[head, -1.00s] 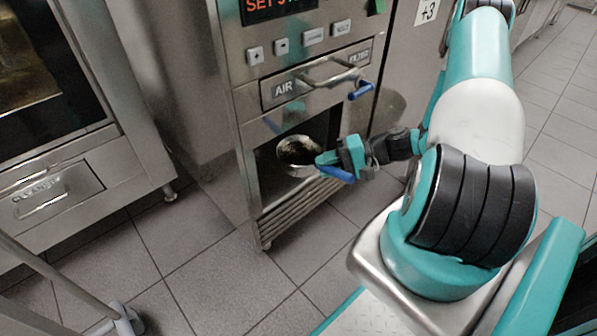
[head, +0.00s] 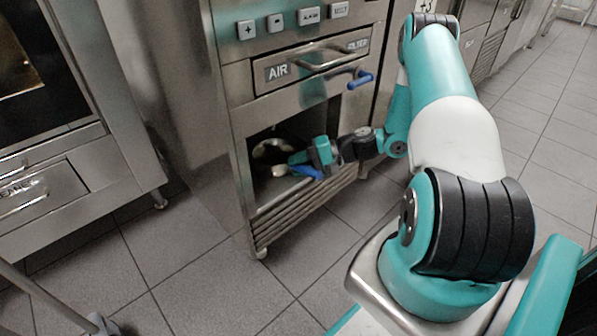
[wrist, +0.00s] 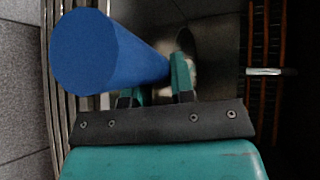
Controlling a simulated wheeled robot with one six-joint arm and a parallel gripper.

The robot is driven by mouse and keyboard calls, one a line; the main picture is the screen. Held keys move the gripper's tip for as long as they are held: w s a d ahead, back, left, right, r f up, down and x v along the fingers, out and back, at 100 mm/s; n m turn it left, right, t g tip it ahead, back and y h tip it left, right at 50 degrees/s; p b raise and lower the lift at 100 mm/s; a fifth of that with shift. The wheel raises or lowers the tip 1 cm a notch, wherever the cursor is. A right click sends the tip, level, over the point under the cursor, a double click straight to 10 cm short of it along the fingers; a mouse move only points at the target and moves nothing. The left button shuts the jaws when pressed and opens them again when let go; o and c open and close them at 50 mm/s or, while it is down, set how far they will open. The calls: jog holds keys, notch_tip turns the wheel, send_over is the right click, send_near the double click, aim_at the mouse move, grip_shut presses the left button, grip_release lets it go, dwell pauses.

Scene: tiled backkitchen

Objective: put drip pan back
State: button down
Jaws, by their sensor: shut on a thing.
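The drip pan (head: 274,152) is a shallow round metal pan with a blue handle (head: 309,172). In the head view it is inside the dark open bay (head: 262,187) low in the steel machine, and the bay's shade darkens it. My gripper (head: 294,161) is at the bay mouth, shut on the pan near the handle's root. In the wrist view the blue handle (wrist: 90,52) is large in front, beside my gripper fingers (wrist: 160,80). Only a sliver of pan shows beyond them. I cannot tell whether the pan touches the bay floor.
Above the bay are an AIR drawer (head: 310,66) with a bar handle and a blue-handled valve (head: 360,78). A slatted grille (head: 300,207) is below it. An oven (head: 70,120) stands at left, with a metal rail (head: 45,295) in front. Tiled floor (head: 200,260) between is clear.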

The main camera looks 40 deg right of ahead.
jog(key=shift+f, duration=0.1)
jog(key=c, duration=1)
grip_release()
jog(key=shift+o, duration=0.2)
jog(key=shift+d+r+p, duration=0.15)
jog(key=shift+r+p, duration=0.15)
jog(key=p+v, duration=0.4)
jog(key=v, duration=0.7)
jog(key=shift+s+d+p, duration=0.25)
jog(key=shift+p, duration=0.15)
